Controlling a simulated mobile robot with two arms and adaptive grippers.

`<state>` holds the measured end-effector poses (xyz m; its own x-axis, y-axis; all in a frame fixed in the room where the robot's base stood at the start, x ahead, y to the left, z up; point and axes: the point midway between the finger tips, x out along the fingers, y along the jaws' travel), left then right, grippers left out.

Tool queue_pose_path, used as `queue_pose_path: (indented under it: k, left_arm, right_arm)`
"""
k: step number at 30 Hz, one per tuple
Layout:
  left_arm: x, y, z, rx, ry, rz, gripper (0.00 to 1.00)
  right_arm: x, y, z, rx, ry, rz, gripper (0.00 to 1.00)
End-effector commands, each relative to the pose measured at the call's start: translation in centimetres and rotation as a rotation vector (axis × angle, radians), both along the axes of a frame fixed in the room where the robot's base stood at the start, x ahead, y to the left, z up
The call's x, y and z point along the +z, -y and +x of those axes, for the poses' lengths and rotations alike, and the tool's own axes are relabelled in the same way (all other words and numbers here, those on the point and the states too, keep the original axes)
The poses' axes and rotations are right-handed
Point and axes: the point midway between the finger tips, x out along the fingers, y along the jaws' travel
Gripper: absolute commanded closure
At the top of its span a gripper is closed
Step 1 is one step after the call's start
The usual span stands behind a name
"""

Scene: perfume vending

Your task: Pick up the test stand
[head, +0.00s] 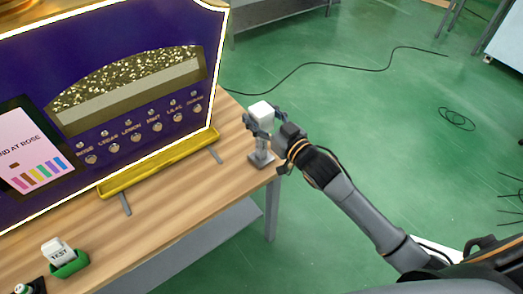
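A grey stand (261,158) with a flat foot and a short post is at the right end of the wooden table, with a white block (261,110) at its top. My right gripper (263,121) comes in from the right with its fingers on either side of the stand's upper part, just under the block. Whether the fingers press on it cannot be told. The foot looks to be on or very near the tabletop. A white piece marked TEST (58,252) sits in a green holder (72,267) at the lower left. My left gripper does not show.
A purple vending panel (120,125) with a row of knobs and a yellow tray (160,165) stands along the table's back. The wooden tabletop (185,215) is clear between green holder and stand. A small dark object (38,285) is cut off at lower left.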

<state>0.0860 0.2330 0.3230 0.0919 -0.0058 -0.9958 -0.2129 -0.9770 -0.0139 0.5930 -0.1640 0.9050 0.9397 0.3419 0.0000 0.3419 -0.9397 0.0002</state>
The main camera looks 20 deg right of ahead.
Motion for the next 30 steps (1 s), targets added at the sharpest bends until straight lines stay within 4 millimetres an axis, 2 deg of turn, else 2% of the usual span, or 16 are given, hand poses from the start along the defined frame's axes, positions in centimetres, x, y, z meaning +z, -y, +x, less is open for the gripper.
queue_pose_path:
  k: [1, 6, 8, 20, 30]
  left_arm:
    - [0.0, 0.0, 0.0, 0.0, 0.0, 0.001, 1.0]
    - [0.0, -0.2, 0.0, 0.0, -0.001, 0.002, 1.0]
    - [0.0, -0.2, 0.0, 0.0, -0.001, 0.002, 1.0]
    - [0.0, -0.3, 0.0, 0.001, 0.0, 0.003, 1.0]
    - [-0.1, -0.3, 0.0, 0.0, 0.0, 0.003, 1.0]
  right_arm:
    - [0.0, 0.0, 0.0, 0.0, 0.0, 0.0, 0.55]
    - [0.0, 0.0, 0.0, 0.0, 0.0, 0.0, 0.9]
    - [0.0, 0.0, 0.0, 0.0, 0.0, 0.0, 1.0]
    - [0.4, 0.0, 0.0, 0.0, 0.004, 0.0, 1.0]
    - [3.0, 0.0, 0.0, 0.0, 0.007, 0.001, 1.0]
